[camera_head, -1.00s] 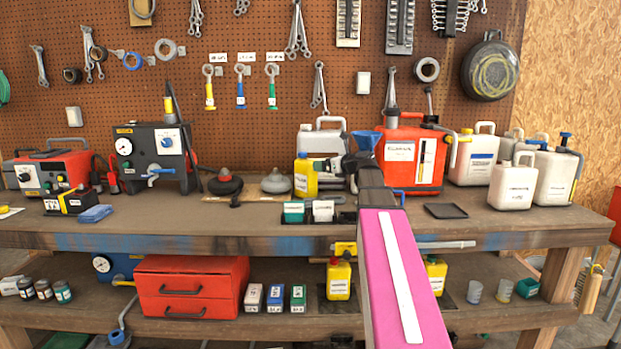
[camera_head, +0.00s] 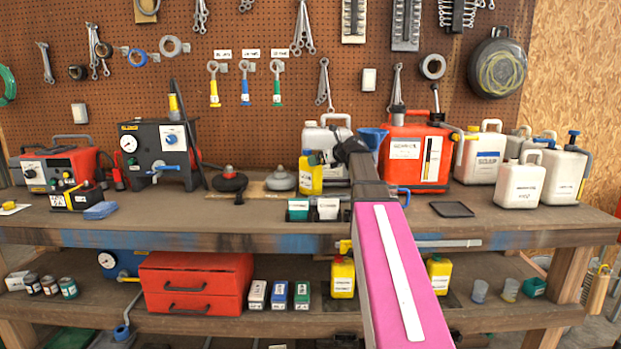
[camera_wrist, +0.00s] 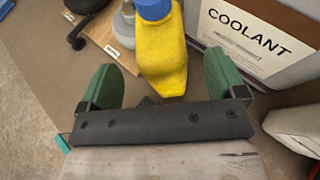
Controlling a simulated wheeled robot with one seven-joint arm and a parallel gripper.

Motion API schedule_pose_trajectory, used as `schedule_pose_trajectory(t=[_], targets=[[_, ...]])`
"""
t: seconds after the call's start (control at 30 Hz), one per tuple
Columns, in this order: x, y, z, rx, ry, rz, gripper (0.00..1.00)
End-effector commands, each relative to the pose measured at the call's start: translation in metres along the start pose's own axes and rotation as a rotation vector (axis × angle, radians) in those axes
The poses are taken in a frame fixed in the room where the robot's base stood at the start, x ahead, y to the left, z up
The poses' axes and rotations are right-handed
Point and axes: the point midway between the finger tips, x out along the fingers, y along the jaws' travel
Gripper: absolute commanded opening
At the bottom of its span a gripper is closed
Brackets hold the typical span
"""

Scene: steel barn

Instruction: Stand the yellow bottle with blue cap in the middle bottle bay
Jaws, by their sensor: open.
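The yellow bottle (camera_head: 311,178) with a blue cap stands upright on the bench top, left of my arm's end. In the wrist view the yellow bottle (camera_wrist: 164,62) lies between the green fingers of my gripper (camera_wrist: 158,72), with a visible gap on each side.
A white coolant jug (camera_wrist: 250,38) stands close to the right finger. A red canister (camera_head: 408,165) is right of the arm. Small green and white boxes (camera_head: 298,210) sit in front of the bottle. A dark flat tray (camera_head: 451,209) lies farther right, with bare bench around it.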

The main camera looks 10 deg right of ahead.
Motion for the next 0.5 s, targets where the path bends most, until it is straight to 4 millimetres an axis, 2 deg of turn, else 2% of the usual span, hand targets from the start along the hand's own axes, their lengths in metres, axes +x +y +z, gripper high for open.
schedule_pose_trajectory(t=[0.33, 0.5], targets=[[0.044, -0.002, 0.002, 0.0, -0.001, 0.001, 0.89], [0.049, -0.001, 0.001, 0.0, -0.001, 0.0, 0.89]])
